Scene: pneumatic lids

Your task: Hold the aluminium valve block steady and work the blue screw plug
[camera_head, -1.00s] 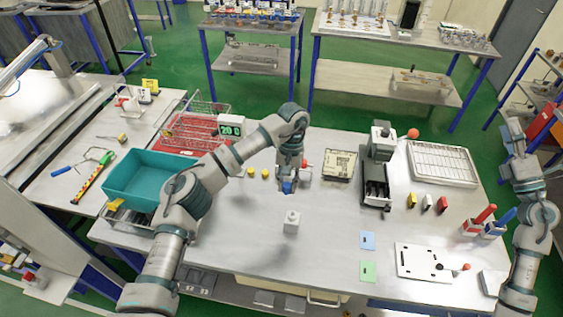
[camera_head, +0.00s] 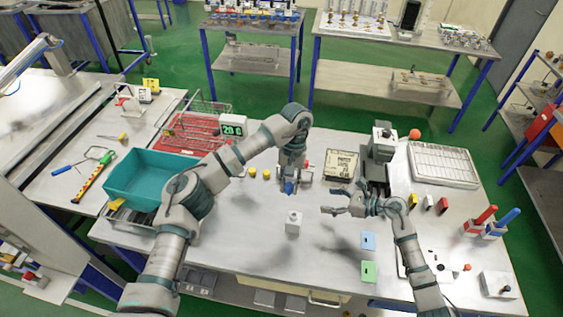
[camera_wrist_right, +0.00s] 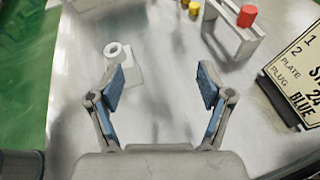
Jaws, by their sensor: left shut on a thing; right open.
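The aluminium valve block (camera_head: 293,222) stands upright on the bench, a small pale block with a round neck. In the right wrist view the block (camera_wrist_right: 125,70) shows an open ring on top, left of centre. My left gripper (camera_head: 289,186) is above and behind the block, pointing down. It is shut on a small blue thing that looks like the blue screw plug (camera_head: 288,188), mostly hidden by the fingers. My right gripper (camera_head: 333,201) is open and empty, to the right of the block. In its wrist view the fingers (camera_wrist_right: 160,82) are spread, with the block beyond the left finger, not between them.
A small rack (camera_wrist_right: 235,32) with a red cap (camera_wrist_right: 246,16) stands behind the block, with yellow caps (camera_head: 265,173) to its left. An instruction card (camera_head: 341,165) lies behind my right gripper. A teal bin (camera_head: 150,178) is at left.

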